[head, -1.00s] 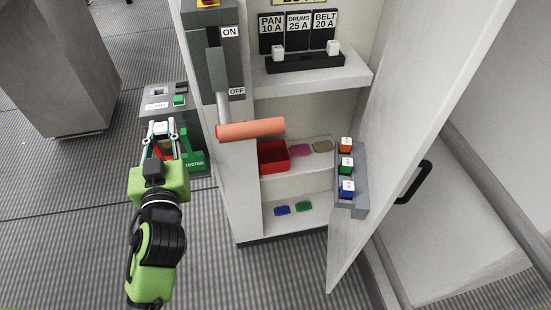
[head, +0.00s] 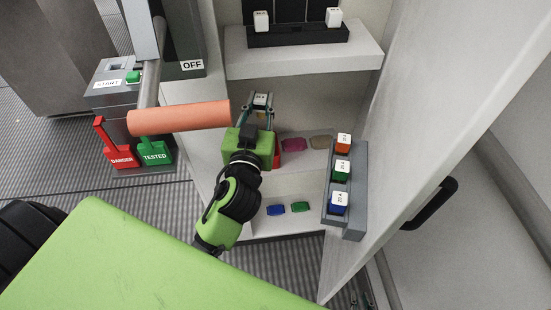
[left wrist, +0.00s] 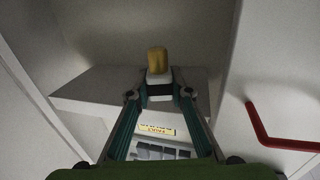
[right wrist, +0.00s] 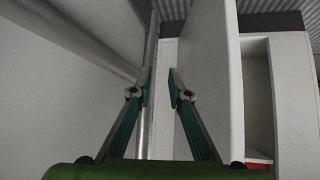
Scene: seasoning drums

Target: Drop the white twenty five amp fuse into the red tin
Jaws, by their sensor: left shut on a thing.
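My left gripper (head: 262,110) is shut on a white fuse (head: 261,99) inside the cabinet. In the left wrist view the fuse (left wrist: 160,88) sits between the fingertips with a brass-coloured end pointing away. The red tin (head: 277,153) is almost wholly hidden behind the left gripper in the head view; only a red sliver shows. A red patch, likely the tin, shows low in the right wrist view (right wrist: 259,166). The fuse is above the tin's shelf; I cannot tell whether it is over the tin. My right gripper (right wrist: 161,88) is open and empty near the cabinet door.
Two white fuses (head: 261,21) (head: 334,17) stand in a black holder on the upper shelf. A grey rack (head: 357,190) holds orange, green and blue fuses beside the open door (head: 420,120). An orange lever handle (head: 180,117) juts out left of my left gripper.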

